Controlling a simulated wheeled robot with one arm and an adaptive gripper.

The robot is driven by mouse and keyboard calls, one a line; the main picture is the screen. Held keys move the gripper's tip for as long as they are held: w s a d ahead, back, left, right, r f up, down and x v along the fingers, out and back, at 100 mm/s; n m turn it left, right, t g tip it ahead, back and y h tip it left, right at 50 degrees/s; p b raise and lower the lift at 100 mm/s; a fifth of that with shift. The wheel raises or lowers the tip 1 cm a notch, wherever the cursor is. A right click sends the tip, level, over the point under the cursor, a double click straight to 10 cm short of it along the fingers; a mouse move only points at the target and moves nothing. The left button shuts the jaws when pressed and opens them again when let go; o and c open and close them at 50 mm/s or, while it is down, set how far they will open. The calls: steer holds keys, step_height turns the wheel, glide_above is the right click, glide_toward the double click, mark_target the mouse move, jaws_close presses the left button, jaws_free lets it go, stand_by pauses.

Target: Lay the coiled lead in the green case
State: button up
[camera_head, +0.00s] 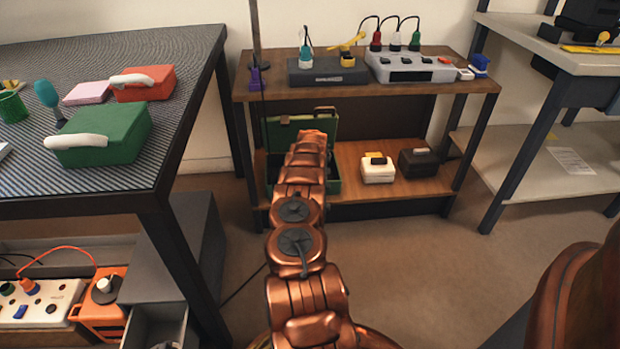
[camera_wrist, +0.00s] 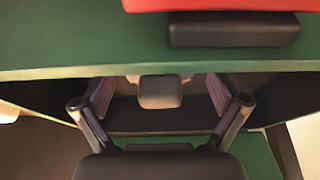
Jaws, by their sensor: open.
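The open green case (camera_head: 333,186) stands on the lower shelf of the wooden bench in the head view. Its lid (camera_head: 282,131) is raised at the back. My copper arm reaches toward it and covers most of its inside. My gripper is hidden there. In the wrist view my gripper (camera_wrist: 160,95) has its fingers spread wide at a dark space beside a green wall (camera_wrist: 90,45). A small grey rounded block (camera_wrist: 160,92) shows between the fingers. I cannot tell whether the fingers touch it. I cannot make out the coiled lead in either view.
A white box (camera_head: 377,171) and a black box (camera_head: 418,163) sit right of the case on the shelf. A closed green box (camera_head: 112,130) and a red box (camera_head: 150,88) stand on the left table. The bench top (camera_head: 400,90) is above the case.

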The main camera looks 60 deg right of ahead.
steer(key=p+v, duration=0.4)
steer(key=v, duration=0.8)
steer(key=shift+p, duration=0.3)
stand_by(0.4)
